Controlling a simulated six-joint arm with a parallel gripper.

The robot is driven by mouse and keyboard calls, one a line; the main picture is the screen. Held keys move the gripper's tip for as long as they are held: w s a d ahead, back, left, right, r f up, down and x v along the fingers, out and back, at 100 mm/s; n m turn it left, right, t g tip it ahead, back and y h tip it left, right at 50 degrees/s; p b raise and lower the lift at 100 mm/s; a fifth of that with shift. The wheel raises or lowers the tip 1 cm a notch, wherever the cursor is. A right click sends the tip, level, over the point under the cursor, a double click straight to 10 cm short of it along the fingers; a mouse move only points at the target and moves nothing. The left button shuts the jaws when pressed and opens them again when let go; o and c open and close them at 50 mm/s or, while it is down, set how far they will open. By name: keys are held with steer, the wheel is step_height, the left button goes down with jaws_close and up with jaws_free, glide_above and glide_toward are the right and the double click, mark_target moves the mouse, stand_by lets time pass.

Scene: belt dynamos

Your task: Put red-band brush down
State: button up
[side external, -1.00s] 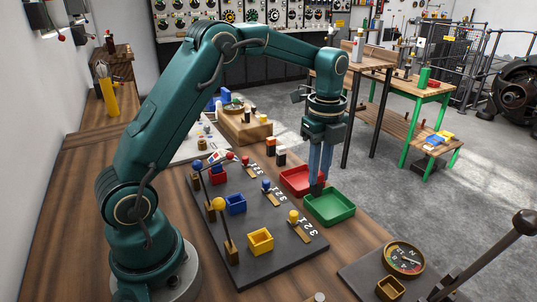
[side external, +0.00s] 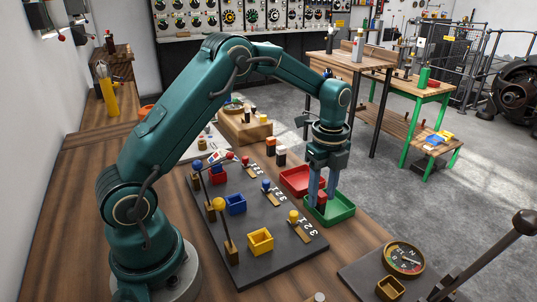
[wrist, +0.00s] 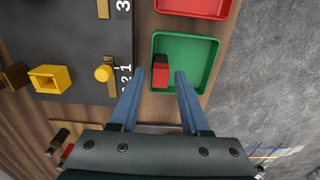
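The red-band brush (wrist: 161,70), a small dark block with a red face, is inside the green tray (wrist: 208,44), towards its left wall in the wrist view. In the side view the brush (side external: 321,198) shows between the finger ends, low in the green tray (side external: 345,211). My gripper (side external: 321,194) is open, its fingers pointing down over the tray. In the wrist view the blue fingers of my gripper (wrist: 159,73) stand apart, with a gap on both sides of the brush. Whether the brush's base is flat on the tray floor is hidden.
A red tray (side external: 294,180) adjoins the green tray. Two more brushes (side external: 281,155) stand behind it. The dark panel (side external: 275,258) carries knobbed levers and red, blue and yellow boxes. A dial gauge (side external: 404,258) and a long lever (side external: 490,250) are at the front right.

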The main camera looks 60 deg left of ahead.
mark_target(323, 194)
steer(key=shift+r, duration=0.1)
steer(key=s+d+r+n+t, duration=0.1)
steer(key=s+r+n, duration=0.1)
steer(key=r, duration=0.6)
steer(key=s+d+r+n, duration=0.1)
steer(key=s+r+n, duration=0.1)
steer(key=r, duration=0.6)
steer(key=s+d+f+n+t, duration=0.1)
steer(key=s+f+n+t, duration=0.1)
steer(key=s+n, duration=0.5)
steer(key=s+d+f+n+t, duration=0.1)
steer(key=s+f+n+t, duration=0.1)
steer(key=s+n, duration=0.5)
steer(key=shift+s+d+f+t, duration=0.25)
steer(key=shift+s+d+t, duration=0.1)
steer(key=shift+s, duration=0.25)
